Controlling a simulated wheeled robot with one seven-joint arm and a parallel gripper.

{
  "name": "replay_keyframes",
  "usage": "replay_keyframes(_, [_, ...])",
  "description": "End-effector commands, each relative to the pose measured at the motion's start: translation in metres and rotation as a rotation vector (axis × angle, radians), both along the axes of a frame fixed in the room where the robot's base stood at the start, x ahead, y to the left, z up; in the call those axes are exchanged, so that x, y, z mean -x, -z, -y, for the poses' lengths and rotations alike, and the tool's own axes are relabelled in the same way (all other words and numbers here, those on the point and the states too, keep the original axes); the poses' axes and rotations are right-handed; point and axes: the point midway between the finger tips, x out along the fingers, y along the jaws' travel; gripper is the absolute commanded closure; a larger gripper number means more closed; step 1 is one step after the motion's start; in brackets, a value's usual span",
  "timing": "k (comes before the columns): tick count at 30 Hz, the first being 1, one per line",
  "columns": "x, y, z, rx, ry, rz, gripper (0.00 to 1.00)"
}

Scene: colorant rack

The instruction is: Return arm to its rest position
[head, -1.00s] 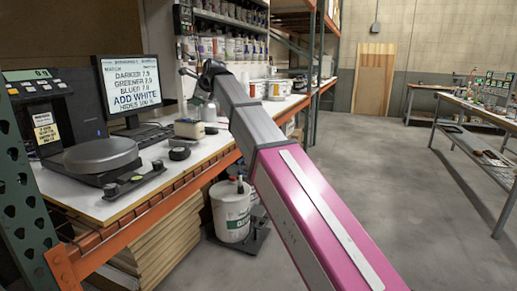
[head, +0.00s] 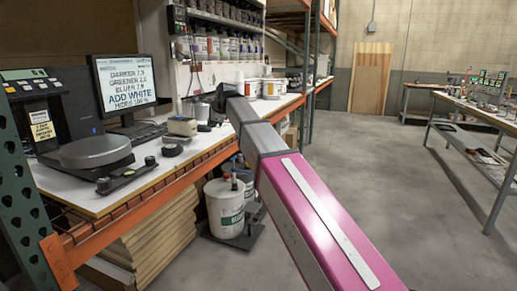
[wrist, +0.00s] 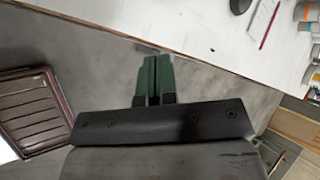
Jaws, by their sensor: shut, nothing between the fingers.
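My gripper (wrist: 152,62) shows in the wrist view with its two green fingers closed against each other and nothing between them. Bare grey floor lies behind the fingers, with the edge of a white surface beyond their tips. In the head view my arm reaches from the lower right toward the bench, its dark wrist end near the bench's back part. The fingers cannot be made out clearly there.
The white workbench (head: 112,198) holds a monitor (head: 125,86), a scale with a round pan (head: 95,152) and small items. A white bucket (head: 225,208) stands below. A brown slatted object (wrist: 32,108) is in the wrist view. Open floor (head: 370,175) lies to the right.

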Motion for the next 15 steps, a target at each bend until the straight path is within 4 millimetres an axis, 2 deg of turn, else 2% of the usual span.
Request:
replay_keyframes(5, [0.004,0.063,0.044,0.115,-0.077,0.016,1.00])
replay_keyframes(8, [0.010,0.109,0.077,0.203,-0.146,0.026,1.00])
replay_keyframes(9, [0.013,0.129,0.091,0.239,-0.178,0.028,1.00])
replay_keyframes(15, [0.037,0.216,0.159,0.407,-0.351,0.027,1.00])
